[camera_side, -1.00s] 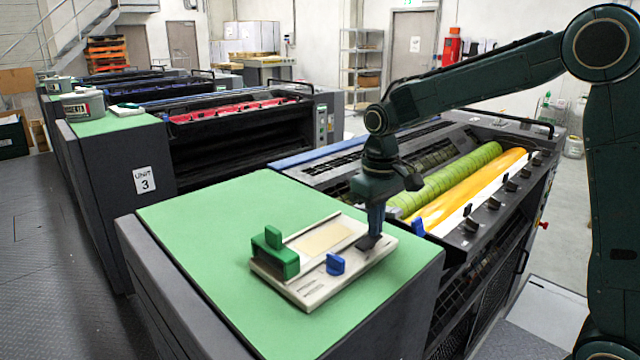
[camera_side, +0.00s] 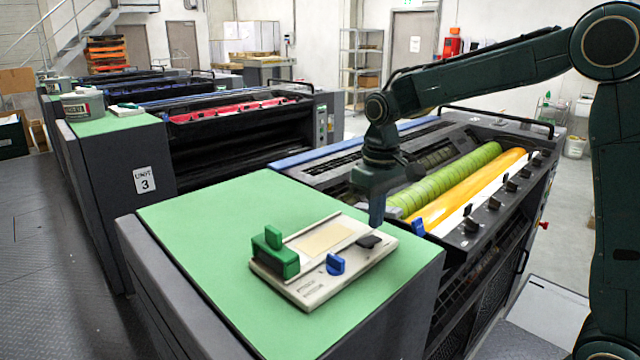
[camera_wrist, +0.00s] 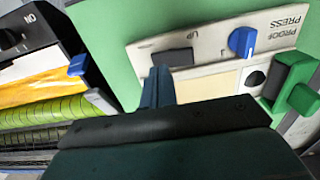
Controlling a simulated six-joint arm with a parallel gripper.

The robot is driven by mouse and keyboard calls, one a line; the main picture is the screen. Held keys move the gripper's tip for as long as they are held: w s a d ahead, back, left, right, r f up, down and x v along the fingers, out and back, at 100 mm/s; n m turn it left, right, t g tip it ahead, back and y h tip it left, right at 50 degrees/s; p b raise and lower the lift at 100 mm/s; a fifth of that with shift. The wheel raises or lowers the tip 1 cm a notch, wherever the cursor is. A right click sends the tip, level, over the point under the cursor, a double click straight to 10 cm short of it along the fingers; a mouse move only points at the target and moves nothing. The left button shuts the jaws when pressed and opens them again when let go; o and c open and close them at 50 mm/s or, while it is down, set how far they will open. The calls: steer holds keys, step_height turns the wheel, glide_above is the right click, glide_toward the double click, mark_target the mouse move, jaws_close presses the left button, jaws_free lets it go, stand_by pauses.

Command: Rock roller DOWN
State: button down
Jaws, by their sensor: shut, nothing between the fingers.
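A dark rocker (camera_side: 368,241) sits at the right end of the pale proof press panel (camera_side: 311,291).
A blue knob (camera_side: 335,264) and a green lever (camera_side: 274,257) stand on the same panel, left of the rocker. The green top (camera_side: 190,225) around the panel is clear. Green (camera_side: 450,178) and yellow (camera_side: 475,190) rollers lie in the machine to the right.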

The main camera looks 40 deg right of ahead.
mark_target(377, 239)
steer(key=shift+r, duration=2.4)
steer(key=shift+s+r, duration=0.1)
steer(key=s+a+t, duration=0.2)
steer(key=s+t, duration=0.3)
steer(key=s, duration=1.7)
steer(key=shift+s+t, duration=0.2)
steer(key=shift+t, duration=0.1)
